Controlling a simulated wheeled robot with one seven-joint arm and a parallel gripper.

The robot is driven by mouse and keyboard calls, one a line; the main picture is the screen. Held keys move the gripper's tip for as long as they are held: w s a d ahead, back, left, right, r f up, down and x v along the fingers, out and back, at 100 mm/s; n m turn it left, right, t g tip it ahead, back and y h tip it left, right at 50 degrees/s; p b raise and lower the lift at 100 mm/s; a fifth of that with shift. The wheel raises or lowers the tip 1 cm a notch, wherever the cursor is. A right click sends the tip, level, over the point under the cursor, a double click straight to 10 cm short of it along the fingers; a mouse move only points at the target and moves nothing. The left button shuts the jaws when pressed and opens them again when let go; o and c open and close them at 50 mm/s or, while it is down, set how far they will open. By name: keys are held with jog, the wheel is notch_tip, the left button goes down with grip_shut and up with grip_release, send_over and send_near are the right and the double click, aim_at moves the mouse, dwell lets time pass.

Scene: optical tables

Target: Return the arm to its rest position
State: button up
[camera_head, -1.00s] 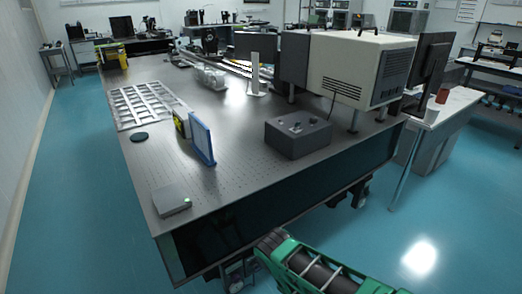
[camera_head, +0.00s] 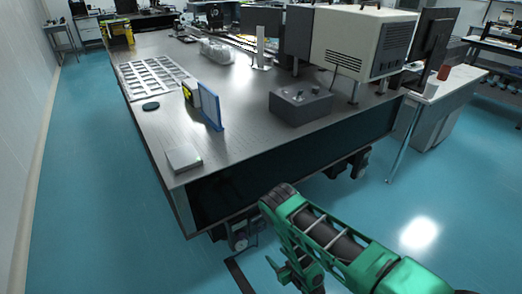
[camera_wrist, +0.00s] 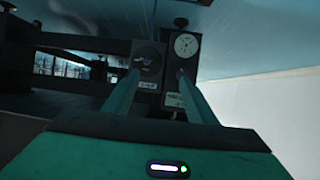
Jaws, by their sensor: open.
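My green arm (camera_head: 335,240) reaches in from the lower right of the head view, in front of the near edge of the optical table (camera_head: 240,145). It bends at an elbow below the table's near side, and its lower part hangs beside the table's underside. My gripper (camera_wrist: 158,74) shows in the wrist view as two parted green fingers with nothing held between them. Beyond the fingers are a dark box and a round white dial gauge (camera_wrist: 186,45) under the table.
On the table are a flat grey box (camera_head: 184,158), a blue panel (camera_head: 211,107), a dark control box (camera_head: 301,103) and a large beige instrument (camera_head: 362,42). A white side table (camera_head: 440,90) stands at right. Blue floor is clear left and right.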

jog(key=w+d+r+m+g+h, duration=0.1)
jog(key=w+d+r+h, duration=0.1)
jog(key=w+d+r, duration=0.4)
jog(key=w+d+r+m+h, duration=0.1)
jog(key=w+d+r+h, duration=0.1)
jog(key=w+r, duration=0.75)
jog(key=s+d+r+m+g+h, duration=0.2)
jog(key=d+r, duration=0.6)
jog(key=r, duration=0.3)
jog(key=s+d+r+m+g+h, duration=0.1)
jog(key=s+d+r+m+h, duration=0.15)
jog(key=d+r, duration=0.8)
jog(key=s+d+r+m+g, duration=0.15)
jog(key=s+d+r, duration=0.25)
jog(key=s+r, duration=0.45)
jog(key=s+d+r+m+g, duration=0.15)
jog(key=s+d+r, duration=0.25)
jog(key=s+r, duration=0.45)
jog(key=s+r+m+g+y, duration=0.1)
jog(key=s+r, duration=0.3)
jog(key=s, duration=0.9)
jog(key=s+r+m+g+y, duration=0.1)
jog(key=s+r+m+g, duration=0.1)
jog(key=s, duration=1.2)
jog(key=shift+a+r+g, duration=0.4)
jog(key=shift+r+g, duration=0.2)
jog(key=shift+r, duration=0.35)
